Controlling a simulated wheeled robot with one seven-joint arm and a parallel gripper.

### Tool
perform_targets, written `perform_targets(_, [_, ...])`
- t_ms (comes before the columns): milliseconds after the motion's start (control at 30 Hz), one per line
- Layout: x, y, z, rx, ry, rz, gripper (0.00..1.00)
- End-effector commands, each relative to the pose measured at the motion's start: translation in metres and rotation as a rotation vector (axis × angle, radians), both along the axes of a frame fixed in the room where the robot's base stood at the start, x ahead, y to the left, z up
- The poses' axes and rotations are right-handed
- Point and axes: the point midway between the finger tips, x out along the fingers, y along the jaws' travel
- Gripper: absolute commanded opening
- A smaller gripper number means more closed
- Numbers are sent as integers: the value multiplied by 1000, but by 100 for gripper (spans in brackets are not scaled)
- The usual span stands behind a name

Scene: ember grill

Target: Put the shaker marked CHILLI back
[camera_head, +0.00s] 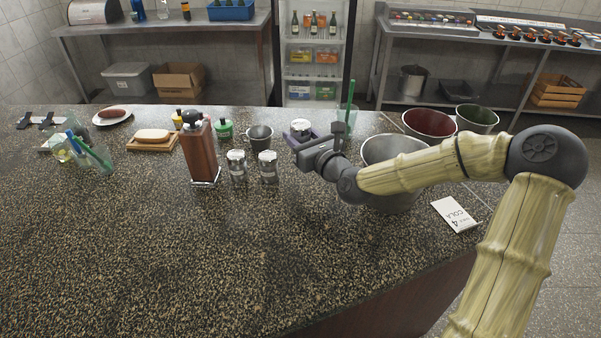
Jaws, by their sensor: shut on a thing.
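My gripper (303,141) is at the far middle of the counter, shut on a small silver-topped shaker (300,126). The shaker looks upright; most of its body is hidden by the jaws, and no marking is readable. I cannot tell whether it touches the counter. Two similar glass-and-metal shakers, one on the left (237,166) and one on the right (268,167), stand side by side, nearer and to the left of my gripper. Their labels are too small to read, so I cannot tell which shaker is marked CHILLI.
A tall brown pepper mill (201,152) stands left of the two shakers, a dark metal cup (260,138) behind them. A steel bowl (395,150) sits right of my gripper, beside a glass with a green straw (350,100). The near speckled counter (190,250) is clear.

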Motion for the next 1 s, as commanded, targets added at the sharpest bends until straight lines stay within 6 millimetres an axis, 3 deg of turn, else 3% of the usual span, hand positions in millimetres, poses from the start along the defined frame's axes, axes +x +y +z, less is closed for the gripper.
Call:
perform_targets(433, [-1,2,-1,-1,1,4,28])
perform_targets(800, [-1,3,-57,0,2,6,28])
perform_targets(1000, [-1,4,-62,-1,-1,7,28])
